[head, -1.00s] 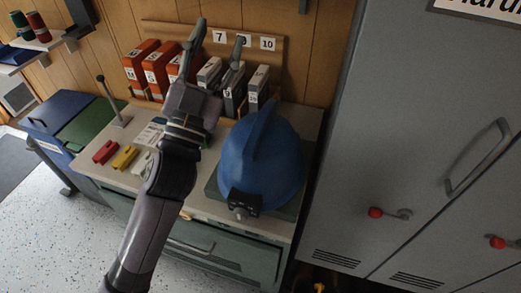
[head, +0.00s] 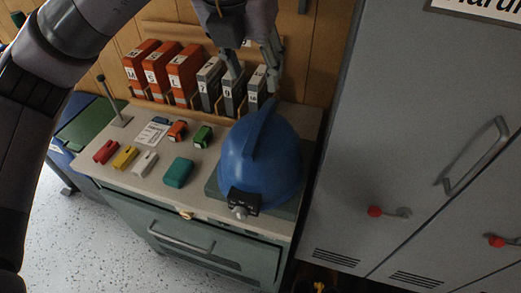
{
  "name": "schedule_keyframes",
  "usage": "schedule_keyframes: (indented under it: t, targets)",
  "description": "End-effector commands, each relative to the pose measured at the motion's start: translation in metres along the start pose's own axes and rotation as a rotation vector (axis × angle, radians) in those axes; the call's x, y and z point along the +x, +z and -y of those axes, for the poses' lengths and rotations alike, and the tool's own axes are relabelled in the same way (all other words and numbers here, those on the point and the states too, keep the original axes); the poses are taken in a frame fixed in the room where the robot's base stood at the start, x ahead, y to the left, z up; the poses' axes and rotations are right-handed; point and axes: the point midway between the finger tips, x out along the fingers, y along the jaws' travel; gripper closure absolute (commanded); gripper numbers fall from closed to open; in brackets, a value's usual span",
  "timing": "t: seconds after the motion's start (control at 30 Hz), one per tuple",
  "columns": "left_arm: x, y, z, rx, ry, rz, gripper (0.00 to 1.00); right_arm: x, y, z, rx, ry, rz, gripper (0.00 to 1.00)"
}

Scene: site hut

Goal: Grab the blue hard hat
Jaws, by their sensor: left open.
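The blue hard hat (head: 267,165) sits on a dark green mat (head: 214,190) at the right end of the cabinet top. It has a raised ridge along its crown and a black headlamp (head: 243,202) on its front. My left gripper (head: 254,74) is open and empty, above and behind the hat, with its fingers pointing down in front of the grey binders. A gap to the hat seems to remain, but its size is hard to tell. My right gripper is not in view.
Orange binders (head: 155,72) and grey binders (head: 210,84) stand along the back wall. Small coloured blocks and a teal box (head: 177,172) lie left of the hat. A tall grey locker (head: 400,150) stands close on the right.

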Motion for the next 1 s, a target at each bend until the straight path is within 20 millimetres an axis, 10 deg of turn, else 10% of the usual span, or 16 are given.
schedule_keyframes:
  t: [0.6,1.0]
  targets:
    - [0.107,0.001,-0.009,-0.009,0.026,0.0,0.57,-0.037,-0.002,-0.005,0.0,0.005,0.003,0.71]
    - [0.144,0.001,-0.015,-0.009,0.026,-0.003,0.57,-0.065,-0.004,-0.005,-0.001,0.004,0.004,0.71]
